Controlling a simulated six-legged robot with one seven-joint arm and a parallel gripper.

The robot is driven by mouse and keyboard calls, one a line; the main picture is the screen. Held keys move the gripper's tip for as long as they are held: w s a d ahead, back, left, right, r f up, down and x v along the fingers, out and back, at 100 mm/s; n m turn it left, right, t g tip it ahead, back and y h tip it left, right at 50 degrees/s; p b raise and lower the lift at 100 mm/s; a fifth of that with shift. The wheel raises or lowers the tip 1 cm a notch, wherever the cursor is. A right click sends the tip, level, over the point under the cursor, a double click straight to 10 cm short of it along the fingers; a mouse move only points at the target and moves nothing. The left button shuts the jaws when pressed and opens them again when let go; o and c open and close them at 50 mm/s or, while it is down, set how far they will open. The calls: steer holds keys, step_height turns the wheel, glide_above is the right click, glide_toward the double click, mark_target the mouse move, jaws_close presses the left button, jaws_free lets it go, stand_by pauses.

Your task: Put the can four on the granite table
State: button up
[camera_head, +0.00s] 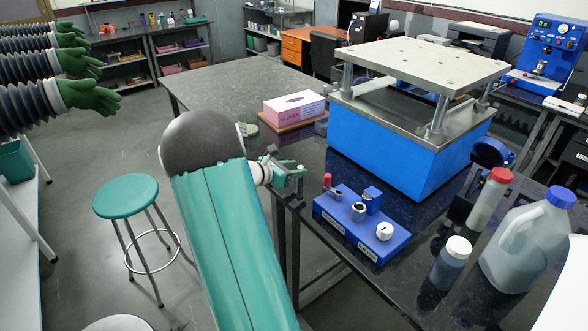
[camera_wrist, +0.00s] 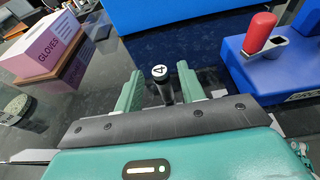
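A small black can with a white top marked 4 (camera_wrist: 160,72), the can four, stands out between the two green fingers of my gripper (camera_wrist: 161,68) in the wrist view. A gap shows between the can and the left finger; the right finger is very close to it, and I cannot tell if they touch. The can's lower end is hidden by the gripper. In the head view my gripper (camera_head: 287,176) is at the near left edge of the dark, glossy granite table (camera_head: 345,240). The table's surface also shows in the wrist view (camera_wrist: 85,108).
A blue holder (camera_head: 340,215) with a red-handled piece (camera_head: 327,180) lies right of my gripper. A pink glove box (camera_head: 293,107) and a large blue press (camera_head: 375,145) stand behind. Bottles and a jug (camera_head: 525,250) stand at right. A green stool (camera_head: 126,196) is at left.

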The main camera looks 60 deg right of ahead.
steer(key=shift+r, duration=0.15)
steer(key=v, duration=1.2)
steer(key=shift+a, duration=0.15)
steer(key=s+a+r+m+t+y, duration=0.1)
steer(key=a+r+m+t+y, duration=0.2)
steer(key=a, duration=1.2)
steer(key=s+a+r+m+t+y, duration=0.2)
steer(key=a+m+t+y, duration=0.3)
steer(key=a, duration=1)
steer(key=s+a+r+m+t+y, duration=0.2)
steer(key=a+r+m+t+y, duration=0.2)
steer(key=a, duration=1.1)
steer(key=shift+a+r+m+y, duration=0.2)
steer(key=shift+a+m+y, duration=0.1)
steer(key=shift+a+y, duration=0.1)
steer(key=shift+s, duration=0.1)
